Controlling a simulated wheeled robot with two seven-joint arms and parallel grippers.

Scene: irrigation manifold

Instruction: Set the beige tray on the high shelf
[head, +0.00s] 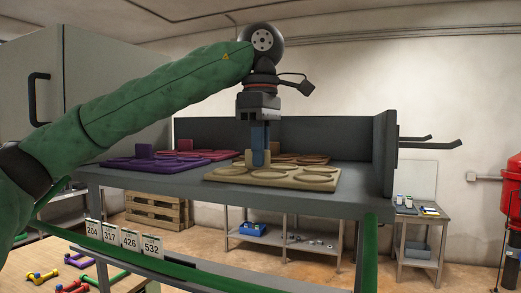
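The beige tray (222,176) is a flat plate with several round rings and an upright tab. It appears to lie on the grey high shelf (362,198), near its front edge. My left gripper (260,158) points straight down over the tray, its blue fingers at the tab. A finger hides most of the tab, with only a beige sliver showing at its left. The fingers are seen from the side, so the gap between them is hidden. My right gripper is out of view.
A purple tray (128,165) lies at the shelf's left and a brown tray (312,159) behind the beige one. Dark walls (330,135) close the shelf's back and right side. Number tags (128,238) hang below its front. A table with coloured dumbbell-shaped parts (75,261) is at lower left.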

